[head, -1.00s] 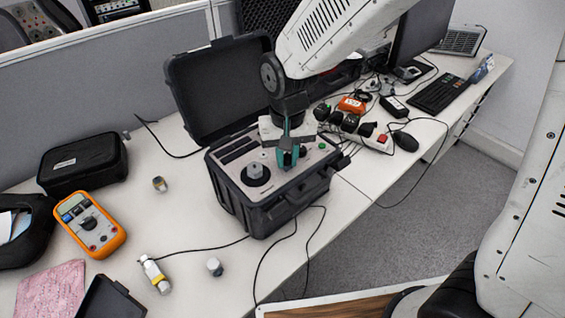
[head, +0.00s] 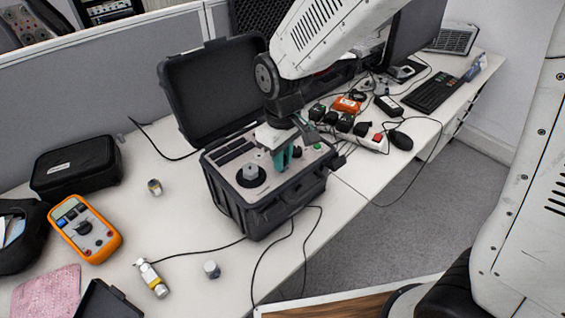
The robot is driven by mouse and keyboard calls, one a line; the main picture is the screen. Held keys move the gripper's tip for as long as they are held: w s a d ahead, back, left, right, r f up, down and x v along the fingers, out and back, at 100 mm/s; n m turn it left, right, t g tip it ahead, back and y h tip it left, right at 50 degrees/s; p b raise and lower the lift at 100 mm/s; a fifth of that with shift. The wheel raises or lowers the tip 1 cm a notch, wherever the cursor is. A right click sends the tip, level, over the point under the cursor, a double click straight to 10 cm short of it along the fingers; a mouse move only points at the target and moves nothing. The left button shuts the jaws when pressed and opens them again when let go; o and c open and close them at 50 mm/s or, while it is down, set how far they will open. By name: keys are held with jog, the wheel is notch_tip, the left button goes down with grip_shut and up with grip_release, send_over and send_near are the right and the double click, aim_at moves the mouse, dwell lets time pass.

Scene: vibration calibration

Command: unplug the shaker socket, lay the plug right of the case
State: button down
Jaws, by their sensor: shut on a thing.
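The black shaker case (head: 262,215) stands open on the white table, its lid (head: 208,90) raised at the back. Its grey panel has a round black shaker mount with a grey cylinder (head: 251,172) at the left and a green button (head: 318,147) at the right. My gripper (head: 283,165) points down over the middle of the panel, its teal fingers shut. The plug between them is too small and covered to make out, and so is the socket below. I cannot tell whether the plug is seated or clear.
Right of the case lie a power strip (head: 376,143) with black adapters, an orange box (head: 347,105) and cables. A narrow bare table strip (head: 345,184) shows by the case's right side.

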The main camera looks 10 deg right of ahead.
jog(key=shift+w+r+n, duration=0.1)
jog(key=shift+w+n, duration=0.05)
jog(key=shift+n, duration=0.15)
jog(key=n, duration=0.3)
jog(key=shift+n, duration=0.4)
jog(key=shift+w, duration=0.1)
jog(key=shift+n, duration=1.1)
jog(key=shift+n, duration=1)
jog(key=shift+d+r, duration=0.1)
jog(key=shift+r, duration=0.3)
